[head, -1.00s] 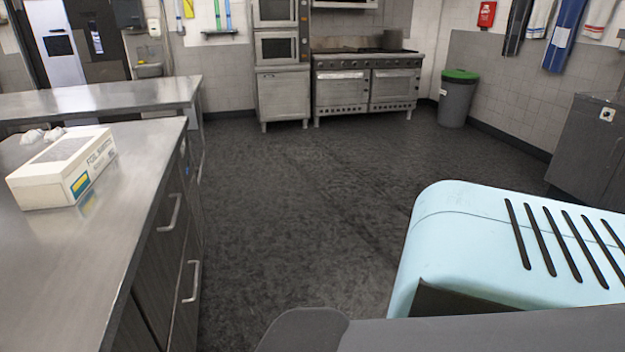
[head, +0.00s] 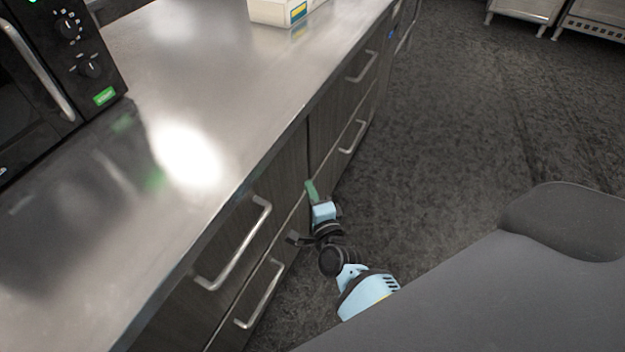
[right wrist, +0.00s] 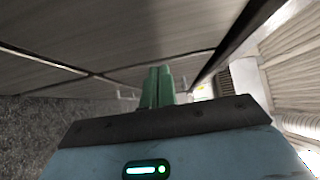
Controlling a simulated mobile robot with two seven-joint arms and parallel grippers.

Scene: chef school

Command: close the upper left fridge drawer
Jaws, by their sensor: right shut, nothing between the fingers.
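The upper left drawer (head: 222,262) is a dark wood-grain front under the steel counter, with a long metal bar handle. It looks near flush with the cabinet, but I cannot tell whether a small gap remains. My right gripper (head: 311,189) has green fingers, shut and empty, just right of this drawer's front, near the seam between the left and right drawer columns. In the right wrist view, the fingers (right wrist: 159,86) are together, close to wood-grain panels with a dark seam. I cannot tell whether they touch. My left gripper is out of view.
Below is the lower left drawer (head: 248,305); to the right are an upper right drawer (head: 345,82) and a lower right drawer (head: 338,150). A microwave (head: 50,85) and a white box (head: 285,10) stand on the counter (head: 215,90). The dark floor (head: 450,120) at right is clear.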

